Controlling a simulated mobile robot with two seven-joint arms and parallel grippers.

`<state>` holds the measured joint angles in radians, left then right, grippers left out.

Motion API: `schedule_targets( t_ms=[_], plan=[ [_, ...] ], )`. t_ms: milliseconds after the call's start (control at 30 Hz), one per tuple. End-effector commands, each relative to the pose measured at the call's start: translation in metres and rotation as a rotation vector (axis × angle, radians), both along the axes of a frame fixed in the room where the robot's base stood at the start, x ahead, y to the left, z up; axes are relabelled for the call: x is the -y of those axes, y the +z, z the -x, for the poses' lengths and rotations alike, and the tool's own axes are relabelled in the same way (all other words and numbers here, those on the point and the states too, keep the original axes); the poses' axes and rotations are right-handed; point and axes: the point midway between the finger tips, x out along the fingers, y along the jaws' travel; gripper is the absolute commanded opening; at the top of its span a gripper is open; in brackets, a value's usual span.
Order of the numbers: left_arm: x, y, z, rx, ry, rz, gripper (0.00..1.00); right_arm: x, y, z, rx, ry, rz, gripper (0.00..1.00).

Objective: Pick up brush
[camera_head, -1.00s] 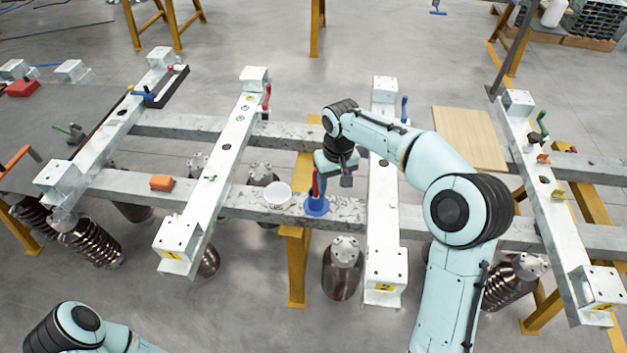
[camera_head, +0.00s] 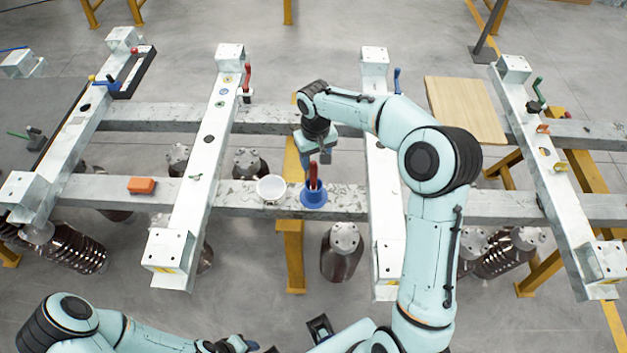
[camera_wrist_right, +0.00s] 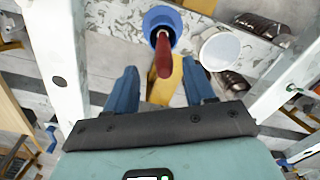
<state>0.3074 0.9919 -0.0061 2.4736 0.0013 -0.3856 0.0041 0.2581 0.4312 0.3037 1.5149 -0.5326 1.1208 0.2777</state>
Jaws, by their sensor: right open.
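The brush shows as a red handle (camera_head: 313,176) standing upright in a blue cup (camera_head: 315,197) on the front grey beam. In the right wrist view the red handle (camera_wrist_right: 164,58) points toward the camera, with the blue cup (camera_wrist_right: 158,18) behind it. The brush's lower end is hidden in the cup. My right gripper (camera_head: 318,156) is just behind and above the handle. Its blue fingers (camera_wrist_right: 160,70) are open, one on each side of the handle in the wrist view, and are not closed on it. My left arm shows at the bottom left; its gripper is not clearly visible.
A white bowl (camera_head: 271,189) stands just left of the cup. An orange block (camera_head: 141,185) lies farther left on the beam. White crossbars (camera_head: 212,130) with clamps flank the spot. A wooden board (camera_head: 464,108) is at the right.

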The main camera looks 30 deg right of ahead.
Motion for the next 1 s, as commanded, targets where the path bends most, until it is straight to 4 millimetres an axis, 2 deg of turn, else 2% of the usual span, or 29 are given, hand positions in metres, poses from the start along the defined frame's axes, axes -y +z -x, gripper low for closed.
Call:
schedule_targets(
  t_ms=[400,667,733,833,867,1000],
  plan=[
    [0.000,0.000,0.000,0.001,0.000,0.000,0.43,-0.005,-0.050,0.000,-0.003,0.001,-0.001,0.54],
    [0.000,0.000,0.000,0.001,0.000,0.000,0.43,-0.005,-0.052,-0.001,0.000,-0.001,-0.001,0.54],
    [0.000,0.000,0.000,0.001,0.000,0.000,0.43,-0.005,-0.052,-0.001,0.000,0.000,-0.001,0.38],
    [0.000,0.000,0.000,0.001,0.000,0.000,0.43,-0.005,-0.052,-0.001,0.000,0.000,0.000,0.05],
    [0.000,0.000,0.000,0.001,0.000,0.000,0.43,-0.005,-0.052,-0.001,0.000,0.000,0.000,0.00],
    [0.000,0.000,0.000,0.001,0.000,0.000,0.43,-0.005,-0.052,-0.001,0.000,0.000,0.000,0.00]
  ],
)
